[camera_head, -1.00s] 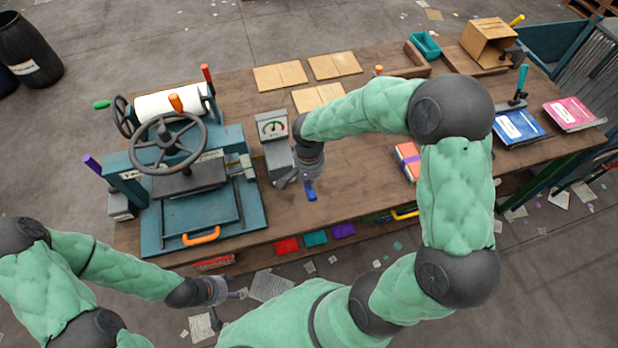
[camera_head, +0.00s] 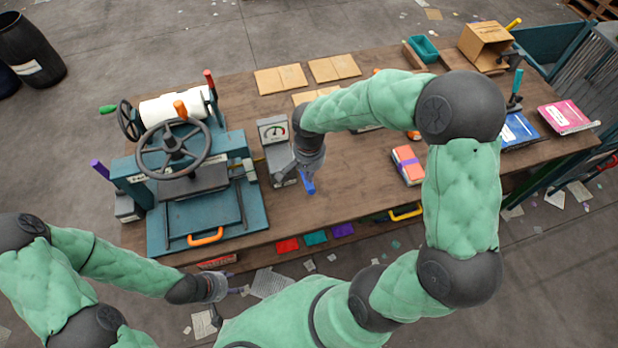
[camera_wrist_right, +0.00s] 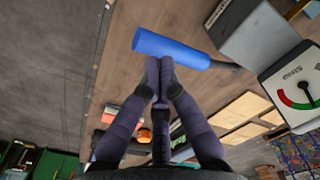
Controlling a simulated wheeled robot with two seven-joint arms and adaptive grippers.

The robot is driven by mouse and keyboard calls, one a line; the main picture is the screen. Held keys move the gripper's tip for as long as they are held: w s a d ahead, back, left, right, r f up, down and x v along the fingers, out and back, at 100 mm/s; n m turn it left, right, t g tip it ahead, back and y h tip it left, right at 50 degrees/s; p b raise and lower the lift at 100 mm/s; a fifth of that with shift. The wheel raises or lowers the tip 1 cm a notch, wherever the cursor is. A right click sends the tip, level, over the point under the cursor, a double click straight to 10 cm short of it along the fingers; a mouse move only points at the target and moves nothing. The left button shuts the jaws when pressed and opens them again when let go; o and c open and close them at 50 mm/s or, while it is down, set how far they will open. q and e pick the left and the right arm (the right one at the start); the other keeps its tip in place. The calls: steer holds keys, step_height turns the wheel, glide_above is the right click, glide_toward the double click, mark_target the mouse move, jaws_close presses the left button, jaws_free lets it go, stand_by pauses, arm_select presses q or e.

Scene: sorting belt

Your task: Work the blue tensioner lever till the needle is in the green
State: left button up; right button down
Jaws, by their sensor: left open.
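The blue tensioner lever (camera_head: 308,183) is at the table's near middle, beside the grey gauge stand. In the right wrist view its blue handle (camera_wrist_right: 170,47) lies across the fingertips of my right gripper (camera_wrist_right: 158,68). The fingers are together and end at the handle's near edge, not around it. In the head view my right gripper (camera_head: 306,168) partly hides the lever. The gauge (camera_head: 273,130) has a white dial with a needle; the wrist view shows its red and green arc (camera_wrist_right: 300,104). I cannot read the needle exactly. My left gripper (camera_head: 226,291) is open and empty near the table's front.
A teal press with a handwheel (camera_head: 173,150) stands left of the gauge. An orange book (camera_head: 408,165) lies right of my right gripper. Cardboard sheets (camera_head: 281,79) lie behind the gauge. The wooden table (camera_head: 345,185) is clear between lever and book.

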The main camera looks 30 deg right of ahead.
steer(key=shift+r+p, duration=1.45)
steer(key=shift+r, duration=0.95)
steer(key=shift+f, duration=0.1)
